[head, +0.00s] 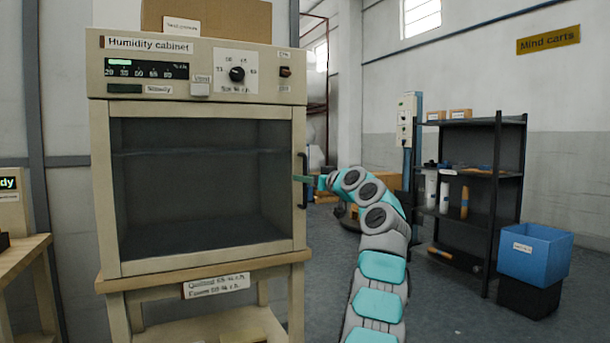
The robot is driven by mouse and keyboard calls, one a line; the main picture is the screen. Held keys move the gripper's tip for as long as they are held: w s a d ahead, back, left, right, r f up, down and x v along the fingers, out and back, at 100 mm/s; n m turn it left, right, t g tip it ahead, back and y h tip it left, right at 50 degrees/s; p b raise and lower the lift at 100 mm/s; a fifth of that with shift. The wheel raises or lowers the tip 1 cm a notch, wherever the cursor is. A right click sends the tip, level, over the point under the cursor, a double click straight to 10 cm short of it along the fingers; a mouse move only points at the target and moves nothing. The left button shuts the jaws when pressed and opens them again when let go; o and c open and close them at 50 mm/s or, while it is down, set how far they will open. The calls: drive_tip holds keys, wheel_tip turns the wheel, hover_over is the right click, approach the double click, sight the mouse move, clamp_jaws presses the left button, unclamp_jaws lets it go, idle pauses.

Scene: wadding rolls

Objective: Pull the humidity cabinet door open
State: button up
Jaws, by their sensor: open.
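The humidity cabinet (99,190) stands on a wooden stand at the left. Its door (200,195) has a dark window in a cream frame and looks closed. A dark vertical handle (303,170) is on the door's right side. My gripper (302,179) is at the handle, coming from the right, with a thin teal finger visible across it. It is open. Whether the fingers are around the handle or only beside it is too small to tell. Behind the window a shelf shows faintly.
A black shelf rack (498,200) with bottles and boxes stands at the right. A blue bin (535,254) is stacked on a black one beside it. A cardboard box (225,19) sits on the cabinet. A wooden table (22,245) is at the far left. Floor between cabinet and rack is mostly clear.

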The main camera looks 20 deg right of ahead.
drive_tip(key=shift+w+a+f, duration=0.1)
drive_tip(key=shift+w+a, duration=0.05)
drive_tip(key=shift+w, duration=0.3)
clamp_jaws()
idle(1.2)
